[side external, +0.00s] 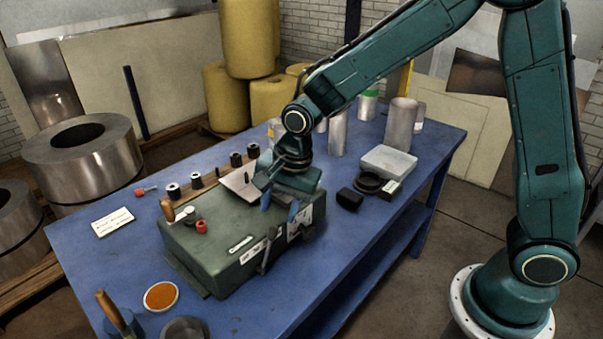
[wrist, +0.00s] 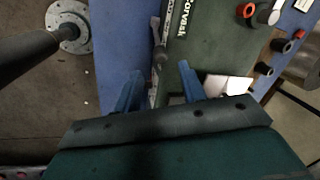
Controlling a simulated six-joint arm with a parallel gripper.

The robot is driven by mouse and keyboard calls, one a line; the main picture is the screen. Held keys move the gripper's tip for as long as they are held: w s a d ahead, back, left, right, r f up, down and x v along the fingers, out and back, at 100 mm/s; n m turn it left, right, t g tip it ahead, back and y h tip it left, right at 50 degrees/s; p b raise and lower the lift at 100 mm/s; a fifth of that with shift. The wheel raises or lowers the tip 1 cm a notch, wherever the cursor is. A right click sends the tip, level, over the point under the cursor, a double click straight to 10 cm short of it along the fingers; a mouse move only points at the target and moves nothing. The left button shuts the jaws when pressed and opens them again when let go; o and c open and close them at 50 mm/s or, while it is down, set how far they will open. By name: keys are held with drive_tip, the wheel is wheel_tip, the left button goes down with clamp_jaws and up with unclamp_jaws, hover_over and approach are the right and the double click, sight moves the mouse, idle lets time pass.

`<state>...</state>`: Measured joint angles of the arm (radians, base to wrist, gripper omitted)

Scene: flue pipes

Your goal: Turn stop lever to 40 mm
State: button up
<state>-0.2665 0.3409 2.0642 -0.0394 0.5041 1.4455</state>
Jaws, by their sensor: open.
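The green machine (side external: 235,235) sits on the blue bench, with pale label plates on its front face. A grey metal lever (side external: 266,252) stands at that face; I cannot tell for certain that it is the stop lever, and the scale marks are too small to read. My gripper (side external: 279,206) is open, blue fingers down, over the machine's right end near the front edge. In the wrist view, my gripper (wrist: 160,85) has its fingers apart across the edge of the machine (wrist: 205,40). A small grey lever part (wrist: 157,48) shows ahead between them, apparently untouched.
Metal cylinders (side external: 400,125) and a pale block (side external: 388,161) stand right. The blue bench (side external: 335,260) is clear front right.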

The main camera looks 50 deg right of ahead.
sight(274, 229)
drive_tip(key=shift+x, duration=3.3)
clamp_jaws()
